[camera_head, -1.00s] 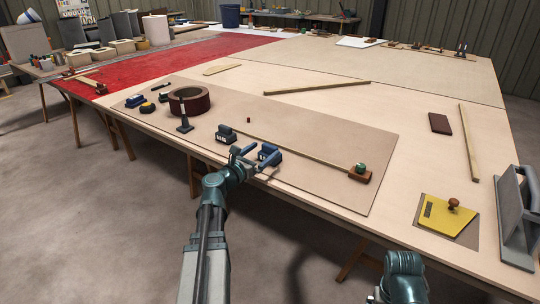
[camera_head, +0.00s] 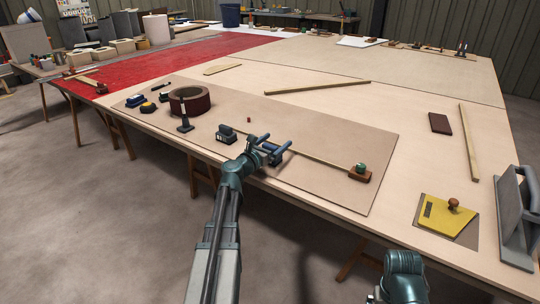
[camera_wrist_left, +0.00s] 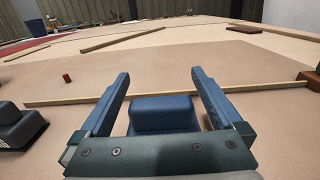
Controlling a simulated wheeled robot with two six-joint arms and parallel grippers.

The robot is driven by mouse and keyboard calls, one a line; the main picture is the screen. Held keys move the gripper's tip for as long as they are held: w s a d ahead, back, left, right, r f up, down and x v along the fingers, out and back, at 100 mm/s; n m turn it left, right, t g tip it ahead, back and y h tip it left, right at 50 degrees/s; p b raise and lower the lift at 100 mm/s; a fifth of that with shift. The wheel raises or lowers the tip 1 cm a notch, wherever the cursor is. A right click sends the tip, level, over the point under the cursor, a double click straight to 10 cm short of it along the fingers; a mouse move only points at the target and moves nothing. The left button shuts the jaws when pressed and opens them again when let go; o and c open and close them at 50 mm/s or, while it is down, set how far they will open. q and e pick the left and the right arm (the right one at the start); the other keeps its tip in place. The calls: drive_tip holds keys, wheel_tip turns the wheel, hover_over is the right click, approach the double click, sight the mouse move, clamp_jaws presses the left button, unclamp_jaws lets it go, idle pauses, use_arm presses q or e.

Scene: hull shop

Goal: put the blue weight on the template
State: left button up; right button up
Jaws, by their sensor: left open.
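The blue weight (camera_wrist_left: 163,113) sits on the brown panel, between the two fingers of my left gripper (camera_wrist_left: 163,82) in the left wrist view. The fingers are open on either side of it, and I see no clear grip on it. In the head view the blue weight (camera_head: 269,148) is partly hidden by the left gripper (camera_head: 275,139). A yellow plate with a wooden knob (camera_head: 440,216), which looks like the template, lies at the right of the table. My right gripper is out of view; only part of that arm shows at the bottom.
A grey weight (camera_head: 226,135) stands left of my gripper. A thin wooden batten (camera_head: 320,160) runs just behind the blue weight to a brown block (camera_head: 359,174). A tape roll (camera_head: 190,100) stands farther left. A grey upright tool (camera_head: 516,222) stands at the right edge.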

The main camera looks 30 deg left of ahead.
use_arm(q)
drive_tip(key=shift+c, duration=0.2)
clamp_jaws()
drive_tip(key=shift+r, duration=0.2)
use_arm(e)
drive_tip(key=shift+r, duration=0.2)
